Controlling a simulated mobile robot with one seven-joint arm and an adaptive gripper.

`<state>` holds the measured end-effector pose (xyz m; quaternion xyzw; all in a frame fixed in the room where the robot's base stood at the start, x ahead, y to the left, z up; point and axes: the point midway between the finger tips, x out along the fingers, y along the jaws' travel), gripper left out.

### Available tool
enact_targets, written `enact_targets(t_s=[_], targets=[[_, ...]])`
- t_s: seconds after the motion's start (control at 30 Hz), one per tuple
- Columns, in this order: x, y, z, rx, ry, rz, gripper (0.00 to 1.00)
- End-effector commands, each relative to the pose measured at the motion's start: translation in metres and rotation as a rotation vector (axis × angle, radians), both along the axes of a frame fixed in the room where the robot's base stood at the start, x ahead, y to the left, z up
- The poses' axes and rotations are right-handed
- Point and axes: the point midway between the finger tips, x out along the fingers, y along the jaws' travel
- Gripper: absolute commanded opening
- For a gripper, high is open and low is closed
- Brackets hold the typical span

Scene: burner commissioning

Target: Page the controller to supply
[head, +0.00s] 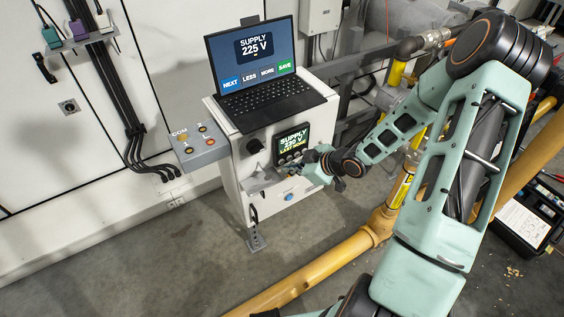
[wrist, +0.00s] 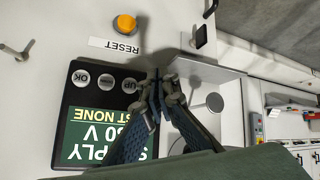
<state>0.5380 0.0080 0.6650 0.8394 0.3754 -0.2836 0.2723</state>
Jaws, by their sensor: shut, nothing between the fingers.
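The controller (head: 293,139) is a dark panel with a lit screen on the front of the white cabinet. Its screen reads SUPPLY, a voltage that looks like 230 V, and LAST NONE. In the wrist view the controller (wrist: 68,112) appears upside down, with a row of round buttons marked OK (wrist: 82,78), an unclear one (wrist: 106,80) and UP (wrist: 130,85). My gripper (wrist: 165,88) is shut and empty at the row's end beside UP, hiding that corner; I cannot tell if it touches. In the head view my gripper (head: 308,168) is at the controller's lower right.
A laptop (head: 262,95) on the cabinet shows SUPPLY 225 V and NEXT, LESS, MORE, SAVE. A orange button (wrist: 125,23) labelled RESET (wrist: 115,46) is near the controller. A grey COM box (head: 198,146) juts out left. Yellow pipe (head: 318,268) runs across the floor.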

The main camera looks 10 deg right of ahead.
Motion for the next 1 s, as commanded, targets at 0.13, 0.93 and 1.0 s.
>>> enact_targets(t_s=[0.13,0.93,1.0], targets=[[0.0,0.0,0.0,0.0,0.0,0.0,0.0],[-0.047,-0.019,0.0,0.0,0.0,0.001,0.0],[-0.047,-0.019,0.0,0.0,0.0,0.001,0.0]])
